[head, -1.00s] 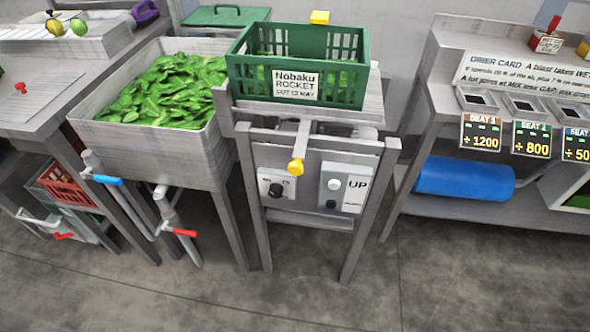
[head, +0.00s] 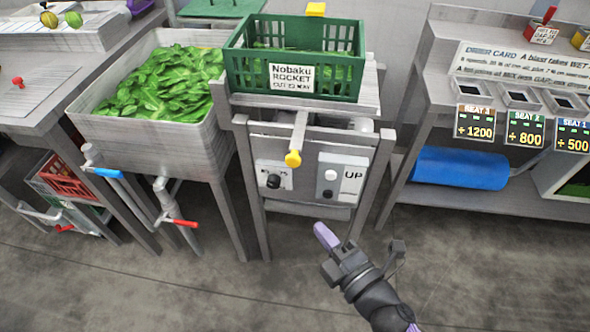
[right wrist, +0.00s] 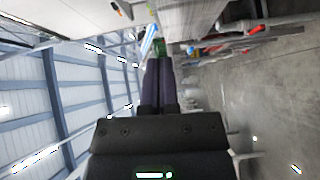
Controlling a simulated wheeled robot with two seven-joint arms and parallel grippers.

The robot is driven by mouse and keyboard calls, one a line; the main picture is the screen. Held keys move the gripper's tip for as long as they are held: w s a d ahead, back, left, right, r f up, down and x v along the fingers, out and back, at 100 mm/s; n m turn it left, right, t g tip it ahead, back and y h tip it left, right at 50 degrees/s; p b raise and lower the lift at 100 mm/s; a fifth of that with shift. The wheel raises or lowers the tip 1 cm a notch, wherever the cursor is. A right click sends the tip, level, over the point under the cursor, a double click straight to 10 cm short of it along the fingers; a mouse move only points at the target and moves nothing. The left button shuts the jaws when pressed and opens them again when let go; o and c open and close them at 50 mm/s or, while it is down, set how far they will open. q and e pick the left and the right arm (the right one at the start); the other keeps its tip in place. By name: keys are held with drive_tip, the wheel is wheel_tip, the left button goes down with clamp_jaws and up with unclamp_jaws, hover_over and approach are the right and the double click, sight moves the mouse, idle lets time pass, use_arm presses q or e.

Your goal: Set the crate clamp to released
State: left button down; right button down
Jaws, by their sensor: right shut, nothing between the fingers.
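The green crate (head: 240,75), labelled Nobaku Rocket, sits on a grey stand in the head view, with leaves inside. A grey lever with a yellow knob (head: 293,159) sticks out below the crate, pointing toward me. I cannot tell for sure that it is the clamp. Below it are a panel with a black knob (head: 273,181) and a panel marked UP with a white button (head: 331,175). My right gripper (head: 325,236) is shut and empty, below and in front of the stand. Its closed fingers also show in the right wrist view (right wrist: 159,82). My left gripper is not in view.
A sink (head: 150,124) full of leaves stands left of the crate, with blue-handled (head: 107,173) and red-handled (head: 186,224) taps at its front. A bench at right holds a blue cylinder (head: 460,169) and price signs. The floor in front is open.

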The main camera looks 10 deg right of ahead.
drive_tip(key=shift+a+r+n, duration=0.15)
drive_tip(key=shift+r+n, duration=0.25)
drive_tip(key=shift+r, duration=0.3)
drive_tip(key=shift+w, duration=0.15)
drive_tip(key=w+d+b+x, duration=0.1)
drive_tip(key=d+x, duration=0.1)
drive_tip(key=x, duration=1)
drive_tip(key=shift+w, duration=0.35)
drive_tip(key=shift+r, duration=0.1)
